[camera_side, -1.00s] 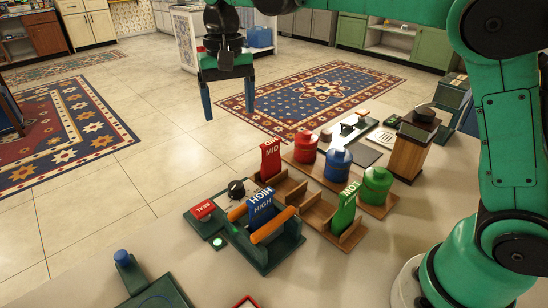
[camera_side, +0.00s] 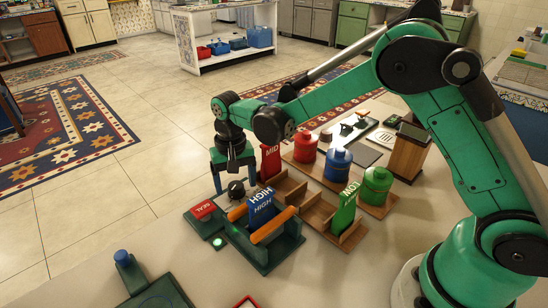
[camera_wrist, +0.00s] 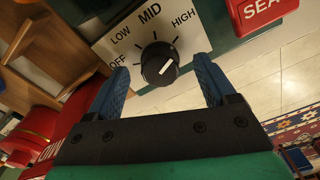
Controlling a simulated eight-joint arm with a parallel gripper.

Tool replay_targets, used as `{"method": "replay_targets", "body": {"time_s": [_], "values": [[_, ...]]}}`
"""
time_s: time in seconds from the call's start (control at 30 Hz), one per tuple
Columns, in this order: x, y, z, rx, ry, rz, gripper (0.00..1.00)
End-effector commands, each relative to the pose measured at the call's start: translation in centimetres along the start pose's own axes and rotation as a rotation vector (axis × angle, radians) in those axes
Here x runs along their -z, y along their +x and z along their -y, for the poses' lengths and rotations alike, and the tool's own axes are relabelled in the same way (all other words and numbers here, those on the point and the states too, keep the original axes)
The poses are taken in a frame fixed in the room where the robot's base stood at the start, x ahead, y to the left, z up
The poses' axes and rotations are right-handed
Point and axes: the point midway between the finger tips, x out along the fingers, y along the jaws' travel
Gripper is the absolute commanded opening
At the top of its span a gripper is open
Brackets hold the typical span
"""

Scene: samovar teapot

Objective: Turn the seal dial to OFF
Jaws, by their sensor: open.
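The black seal dial (camera_wrist: 157,67) shows in the wrist view on a pale plate (camera_wrist: 105,50) marked OFF, LOW, MID and HIGH. Its white pointer line slants up and right, on the HIGH side and away from OFF. In the side view the dial (camera_side: 236,190) stands behind the blue HIGH sign. My gripper (camera_side: 234,187) points down over it; in the wrist view my gripper (camera_wrist: 161,66) has its blue fingers open, one on each side of the dial with gaps. I cannot tell fingertip height exactly.
A red SEAL block (camera_side: 204,210) is left of the dial. The blue HIGH sign (camera_side: 261,208), red MID sign (camera_side: 271,161) and green LOW sign (camera_side: 343,208) stand close by. Red (camera_side: 305,148), blue (camera_side: 337,163) and green (camera_side: 377,186) canisters are to the right.

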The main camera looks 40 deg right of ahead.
Motion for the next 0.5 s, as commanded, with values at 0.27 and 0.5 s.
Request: {"method": "replay_targets", "body": {"time_s": [0.27, 0.5], "values": [[0.00, 0.23, 0.00, 0.000, 0.000, 0.000, 0.78], [0.00, 0.21, 0.00, 0.000, 0.000, 0.000, 0.09]]}}
